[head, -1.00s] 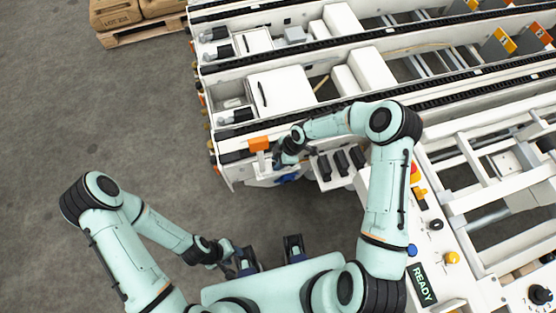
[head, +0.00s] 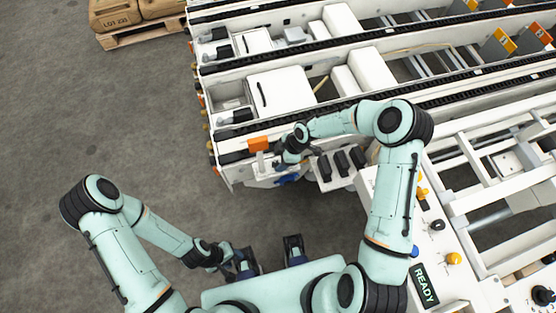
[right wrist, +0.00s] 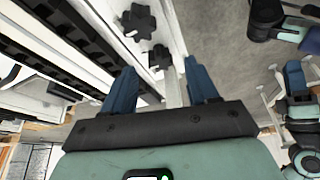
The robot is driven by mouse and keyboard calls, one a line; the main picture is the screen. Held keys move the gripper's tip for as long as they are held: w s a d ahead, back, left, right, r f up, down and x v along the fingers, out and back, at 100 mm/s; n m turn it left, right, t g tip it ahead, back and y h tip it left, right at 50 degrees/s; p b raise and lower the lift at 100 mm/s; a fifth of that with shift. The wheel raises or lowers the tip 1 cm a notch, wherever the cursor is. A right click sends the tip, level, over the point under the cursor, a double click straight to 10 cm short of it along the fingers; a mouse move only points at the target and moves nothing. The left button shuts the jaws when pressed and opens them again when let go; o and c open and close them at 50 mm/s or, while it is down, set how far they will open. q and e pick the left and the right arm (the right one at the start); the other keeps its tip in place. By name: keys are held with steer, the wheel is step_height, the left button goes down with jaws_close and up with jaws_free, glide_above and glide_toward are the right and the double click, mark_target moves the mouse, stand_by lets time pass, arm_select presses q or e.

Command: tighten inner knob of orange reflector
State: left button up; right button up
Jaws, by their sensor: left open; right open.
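The orange reflector (head: 258,144) is a small orange block on the near corner of the white conveyor frame in the head view. Two black lobed knobs show in the right wrist view: one larger knob (right wrist: 138,21) further off and one smaller knob (right wrist: 160,57) closer to my fingers. I cannot tell for sure which is the inner one. My right gripper (right wrist: 162,86) is open, its blue fingers apart, with the smaller knob seen between and beyond the fingertips. In the head view the arm hides most of this spot. My left gripper (head: 246,264) is open near my body, away from the conveyor.
The white conveyor frame (head: 282,92) with black chain rails fills the upper right. A control panel with a READY display (head: 424,284) stands at the lower right. Grey floor on the left is clear.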

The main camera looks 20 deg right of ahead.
arm_select(q)
steer(key=shift+w+r+p, duration=0.2)
steer(key=shift+r+p, duration=0.25)
steer(key=shift+r, duration=0.05)
arm_select(e)
steer(key=v, duration=1.1)
steer(key=shift+r, duration=0.15)
steer(key=shift+a, duration=0.1)
arm_select(q)
steer(key=r+p, duration=0.1)
steer(key=w+r+p, duration=0.1)
steer(key=r, duration=0.1)
steer(key=shift+w+r+p, duration=0.1)
steer(key=shift+w+p, duration=0.15)
steer(key=shift+p, duration=0.15)
arm_select(e)
steer(key=s+a+f+m, duration=0.1)
steer(key=s+f+m, duration=0.4)
steer(key=s, duration=0.3)
steer(key=s+a+f+m+g, duration=0.1)
steer(key=s+f+m, duration=0.3)
steer(key=s+m, duration=0.4)
steer(key=s+a+f+m+h, duration=0.1)
steer(key=s+f+m, duration=0.4)
steer(key=s, duration=0.4)
steer(key=shift+a+f+m+g, duration=0.3)
steer(key=shift+m+g, duration=0.1)
steer(key=shift+m, duration=0.5)
